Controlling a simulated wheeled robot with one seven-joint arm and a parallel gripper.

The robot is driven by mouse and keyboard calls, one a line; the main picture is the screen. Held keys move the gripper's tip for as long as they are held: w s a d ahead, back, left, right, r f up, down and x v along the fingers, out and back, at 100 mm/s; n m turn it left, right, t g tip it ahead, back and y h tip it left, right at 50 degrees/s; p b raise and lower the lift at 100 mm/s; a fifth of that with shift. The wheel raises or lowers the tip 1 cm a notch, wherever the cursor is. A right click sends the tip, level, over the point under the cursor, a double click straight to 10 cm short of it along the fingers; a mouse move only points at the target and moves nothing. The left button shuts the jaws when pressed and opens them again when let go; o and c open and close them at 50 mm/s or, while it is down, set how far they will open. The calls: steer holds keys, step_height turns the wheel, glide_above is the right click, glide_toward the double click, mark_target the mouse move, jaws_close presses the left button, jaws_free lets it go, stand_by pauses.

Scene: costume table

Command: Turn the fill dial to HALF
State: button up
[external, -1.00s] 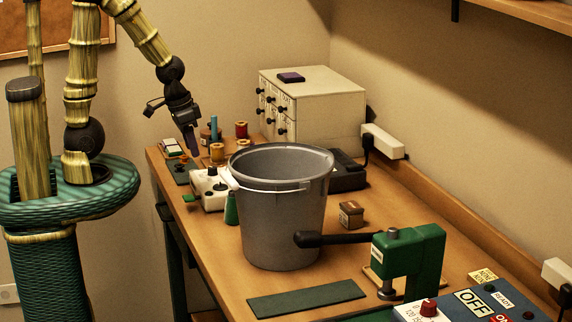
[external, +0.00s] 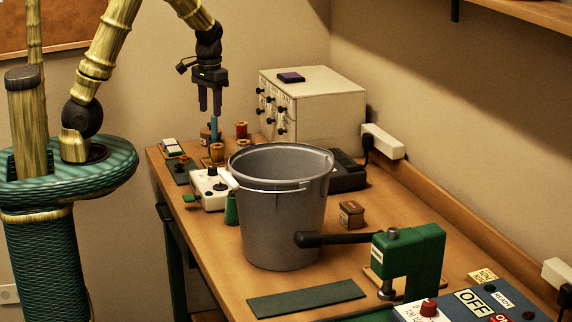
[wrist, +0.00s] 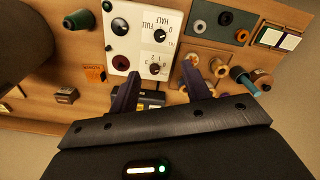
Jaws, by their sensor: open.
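The white control box (external: 208,190) stands on the table left of the grey bucket. In the wrist view the box (wrist: 138,48) shows a small dial (wrist: 160,35) with 0, HALF and FULL lettered around it. A second dial (wrist: 155,69) with numbers, a black knob (wrist: 119,26) and a dark red knob (wrist: 121,62) are on the same face. Which mark the fill dial's pointer faces is too small to tell. My gripper (external: 210,112) is open, empty and pointing down, well above the table behind the box. Its two fingers show in the wrist view (wrist: 160,88), apart from the dials.
The large grey bucket (external: 284,220) stands close to the box's right side. A green spool (external: 231,208) is between them. Thread spools (external: 217,152) and a blue-topped spool (external: 214,130) stand behind the box. A drawer cabinet (external: 318,105) is at the back right.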

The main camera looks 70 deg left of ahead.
mark_target(212, 167)
step_height(212, 167, down, 17)
steer(key=shift+f+b, duration=0.2)
steer(key=shift+b, duration=0.15)
stand_by(0.3)
steer(key=shift+c, duration=0.5)
steer(key=c, duration=0.9)
